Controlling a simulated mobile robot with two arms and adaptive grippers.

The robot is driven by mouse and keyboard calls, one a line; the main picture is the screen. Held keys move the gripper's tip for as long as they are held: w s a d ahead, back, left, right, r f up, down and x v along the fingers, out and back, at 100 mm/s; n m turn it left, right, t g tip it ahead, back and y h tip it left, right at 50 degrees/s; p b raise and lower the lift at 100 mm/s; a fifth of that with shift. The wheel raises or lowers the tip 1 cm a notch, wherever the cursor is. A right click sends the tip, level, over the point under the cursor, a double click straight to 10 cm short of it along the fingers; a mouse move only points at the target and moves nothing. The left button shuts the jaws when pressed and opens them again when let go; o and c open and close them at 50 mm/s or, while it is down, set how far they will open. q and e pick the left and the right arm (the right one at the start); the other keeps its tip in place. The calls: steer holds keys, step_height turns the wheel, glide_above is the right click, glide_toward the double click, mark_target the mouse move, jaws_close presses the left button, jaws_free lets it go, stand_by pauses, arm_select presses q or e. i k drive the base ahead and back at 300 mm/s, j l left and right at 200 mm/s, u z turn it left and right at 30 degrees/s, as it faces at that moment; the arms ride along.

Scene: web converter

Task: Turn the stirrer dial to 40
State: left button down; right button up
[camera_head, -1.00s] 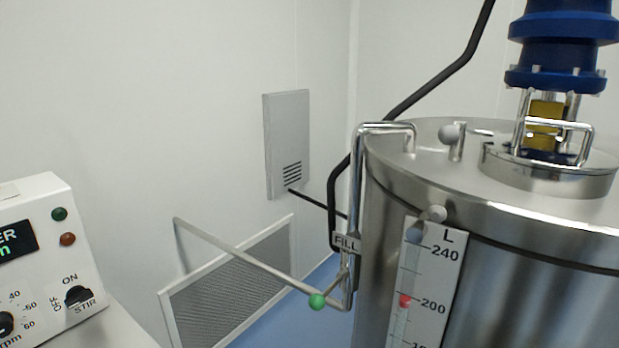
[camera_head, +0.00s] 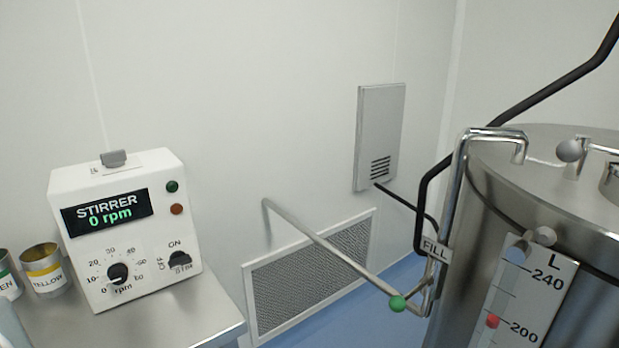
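The white stirrer control box (camera_head: 75,192) stands on a steel table at the left. Its display (camera_head: 107,211) reads "STIRRER 0 rpm". The black stirrer dial (camera_head: 118,273) is on the lower front, inside a scale with marks from 0 to 60. A pale mark on the dial appears to face down toward the 0, but it is small. To its right is a black ON/OFF switch (camera_head: 180,259); its setting is hard to tell. Neither of my grippers is in view, and nothing touches the dial.
Yellow-labelled (camera_head: 44,269) and green-labelled (camera_head: 8,279) cans stand left of the box. The steel table (camera_head: 185,315) has bare room in front. A steel tank (camera_head: 465,240) with a fill pipe and level scale stands at the right. A wall grille (camera_head: 310,278) lies between.

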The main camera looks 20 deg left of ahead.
mark_target(117, 273)
steer(key=u, duration=1.45)
